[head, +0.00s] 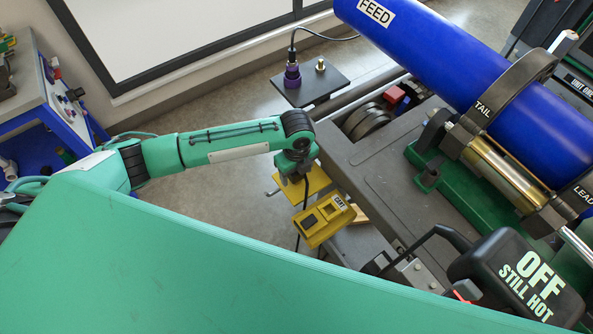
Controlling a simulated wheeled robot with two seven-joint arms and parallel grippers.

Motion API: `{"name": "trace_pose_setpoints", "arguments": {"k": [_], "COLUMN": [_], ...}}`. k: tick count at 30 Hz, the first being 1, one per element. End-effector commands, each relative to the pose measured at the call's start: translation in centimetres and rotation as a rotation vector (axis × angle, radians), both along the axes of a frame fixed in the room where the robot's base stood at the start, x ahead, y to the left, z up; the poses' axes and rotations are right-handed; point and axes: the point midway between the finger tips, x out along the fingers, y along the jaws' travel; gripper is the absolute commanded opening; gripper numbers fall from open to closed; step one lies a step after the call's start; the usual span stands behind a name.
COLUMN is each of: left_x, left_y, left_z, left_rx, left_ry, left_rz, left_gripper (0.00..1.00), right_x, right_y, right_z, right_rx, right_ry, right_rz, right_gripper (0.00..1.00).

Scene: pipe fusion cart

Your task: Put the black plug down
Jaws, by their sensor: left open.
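My left gripper (294,170) points down over a small yellow bracket (313,183), left of the grey cart. Its jaws are open, though the fingertips are small and partly hidden by the wrist. A dark cable (303,200) drops from just under the jaws, past a yellow box with a white label (324,219). The black plug itself cannot be made out clearly; it may be at the cable's top end, between or under the fingers. Whether it touches the bracket or the fingers cannot be told. My right gripper is not in view.
The grey cart (385,165) carries a blue pipe (440,52) in clamps. A black "OFF STILL HOT" cover (518,275) is at right.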

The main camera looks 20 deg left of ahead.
Motion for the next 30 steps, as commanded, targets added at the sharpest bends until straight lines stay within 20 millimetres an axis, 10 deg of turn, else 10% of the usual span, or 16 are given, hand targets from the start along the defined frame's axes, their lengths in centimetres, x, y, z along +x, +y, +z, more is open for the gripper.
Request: {"name": "trace_pose_setpoints", "arguments": {"k": [18, 30], "left_x": [0.1, 0.0], "left_y": [0.0, 0.0], "left_z": [10.6, 12.2], "left_rx": [-0.001, -0.001], "left_ry": [-0.003, 0.001], "left_rz": [0.001, 0.001], "left_gripper": [0.63, 0.63], "right_x": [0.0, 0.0], "right_y": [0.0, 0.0], "right_z": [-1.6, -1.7], "right_rx": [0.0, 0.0], "right_ry": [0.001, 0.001], "right_rz": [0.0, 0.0], "right_gripper": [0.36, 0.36]}}
